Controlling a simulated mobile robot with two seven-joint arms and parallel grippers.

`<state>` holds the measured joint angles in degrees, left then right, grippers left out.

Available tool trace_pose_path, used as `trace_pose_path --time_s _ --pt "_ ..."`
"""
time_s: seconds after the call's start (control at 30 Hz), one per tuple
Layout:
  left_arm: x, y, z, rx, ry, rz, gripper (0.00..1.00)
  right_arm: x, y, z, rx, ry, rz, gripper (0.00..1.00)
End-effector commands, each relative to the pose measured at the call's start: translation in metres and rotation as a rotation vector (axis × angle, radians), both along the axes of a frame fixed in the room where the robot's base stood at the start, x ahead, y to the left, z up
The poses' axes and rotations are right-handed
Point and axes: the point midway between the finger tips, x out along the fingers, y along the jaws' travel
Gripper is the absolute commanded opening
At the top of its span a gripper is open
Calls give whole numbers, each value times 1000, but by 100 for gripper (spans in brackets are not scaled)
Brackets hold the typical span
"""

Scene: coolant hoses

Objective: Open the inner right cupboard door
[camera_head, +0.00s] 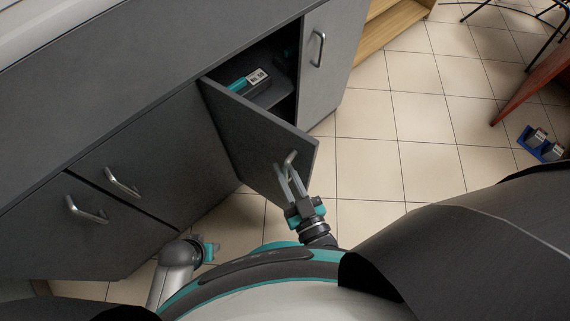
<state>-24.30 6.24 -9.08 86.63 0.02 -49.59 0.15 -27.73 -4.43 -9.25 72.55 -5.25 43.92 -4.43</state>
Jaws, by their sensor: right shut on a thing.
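The inner right cupboard door (262,138) is a dark grey panel. It stands part-way open, swung out from the cabinet front, and the dark cupboard space (284,60) shows behind it. Its silver bar handle (291,156) is near the door's free edge. My right gripper (287,176) is shut on this handle, its long fingers reaching up to it from below. Part of my left arm shows at the lower left, but its fingers are not visible.
Inside the cupboard, a teal item with a white label (257,77) sits on a shelf. The closed doors beside it have handles (122,183), (317,49). A blue holder with grey items (541,144) stands on the tiled floor at right. Tiles beyond the door are clear.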

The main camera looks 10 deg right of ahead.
Motion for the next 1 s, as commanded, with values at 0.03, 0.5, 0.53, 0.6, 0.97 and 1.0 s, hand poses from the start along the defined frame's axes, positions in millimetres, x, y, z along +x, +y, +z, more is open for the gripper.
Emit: trace_pose_path --time_s 0.03,0.5,0.53,0.6,0.97,1.0 --pt "0 0 -1 0 0 0 50 2 3 1 1 -2 1 0" --pt "-1 1 -2 0 0 0 50 2 3 1 2 -3 -7 0" --pt "-1 1 -2 0 0 0 50 2 3 1 2 -3 -7 0" --pt "-1 1 -2 0 0 0 50 2 3 1 2 -3 -7 22" --pt "-1 1 -2 0 0 0 50 0 0 0 1 -1 -10 31" --pt "-1 1 -2 0 0 0 50 -2 0 0 1 0 -10 31"
